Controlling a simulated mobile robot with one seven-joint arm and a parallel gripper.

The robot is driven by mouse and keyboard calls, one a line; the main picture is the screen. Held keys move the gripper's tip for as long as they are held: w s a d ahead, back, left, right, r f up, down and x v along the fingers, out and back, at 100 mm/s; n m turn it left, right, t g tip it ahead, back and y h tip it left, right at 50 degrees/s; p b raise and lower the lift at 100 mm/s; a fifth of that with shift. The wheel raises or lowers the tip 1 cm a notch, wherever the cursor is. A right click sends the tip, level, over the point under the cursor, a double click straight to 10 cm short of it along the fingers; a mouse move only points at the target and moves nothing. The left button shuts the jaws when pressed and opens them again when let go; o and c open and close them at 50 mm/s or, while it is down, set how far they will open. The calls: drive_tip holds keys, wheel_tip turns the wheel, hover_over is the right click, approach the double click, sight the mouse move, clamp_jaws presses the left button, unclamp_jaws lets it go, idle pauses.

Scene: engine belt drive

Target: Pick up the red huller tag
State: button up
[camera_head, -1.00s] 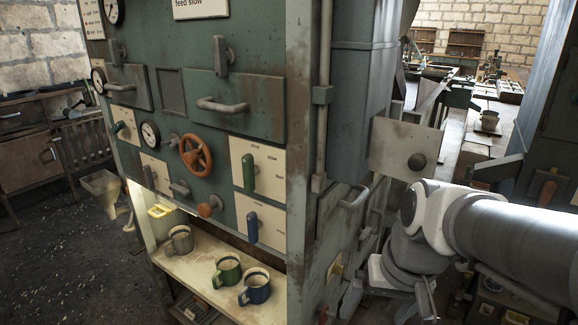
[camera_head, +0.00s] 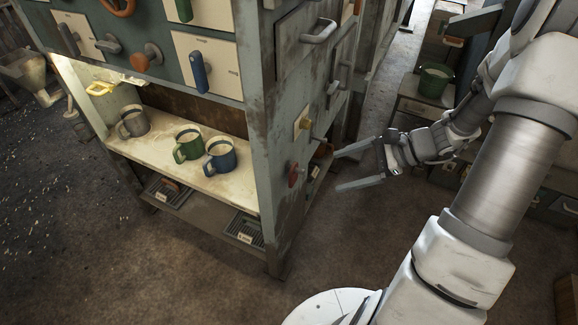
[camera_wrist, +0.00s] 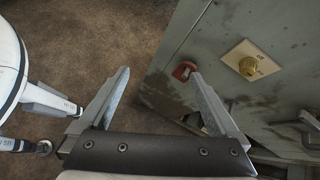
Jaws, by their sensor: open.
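A small red piece (camera_head: 293,174) is on the cabinet's right side, low down near the front corner. It also shows in the wrist view (camera_wrist: 184,70), just beyond the tip of my right-hand finger. It may be the huller tag; no lettering on it can be read. My gripper (camera_head: 340,170) is open and empty, with its two fingers pointing left towards the cabinet side. The red piece is apart from the fingers in the head view.
A brass knob on a pale plate (camera_wrist: 247,67) is on the same cabinet side. A handle (camera_head: 320,31) juts out higher up. A grey mug (camera_head: 133,121), a green mug (camera_head: 188,143) and a blue mug (camera_head: 220,155) stand on the shelf. A green pot (camera_head: 434,80) stands behind my arm.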

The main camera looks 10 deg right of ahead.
drive_tip(key=w+d+f+m+t+b, duration=0.2)
drive_tip(key=d+f+m+t, duration=0.3)
drive_tip(key=f, duration=0.3)
drive_tip(key=m+b, duration=0.1)
drive_tip(key=b, duration=0.2)
approach(302, 170)
wheel_tip(302, 170, down, 3)
drive_tip(key=w+a, duration=0.2)
drive_tip(key=shift+g+y, duration=0.3)
drive_tip(key=shift+g, duration=0.1)
drive_tip(key=shift+w+r+b+x, duration=0.1)
drive_tip(key=shift+r+b+x, duration=0.25)
drive_tip(key=shift+x, duration=0.8)
drive_tip(key=shift+w+r+b+x, duration=0.15)
drive_tip(key=shift+b+x, duration=0.35)
drive_tip(key=shift+x, duration=0.65)
drive_tip(key=shift+w+r+b+x, duration=0.1)
drive_tip(key=shift+r+b+x, duration=0.25)
drive_tip(key=shift+x, duration=0.8)
drive_tip(key=shift+a, duration=0.1)
drive_tip(key=c, duration=1.4)
drive_tip(key=shift+c, duration=0.2)
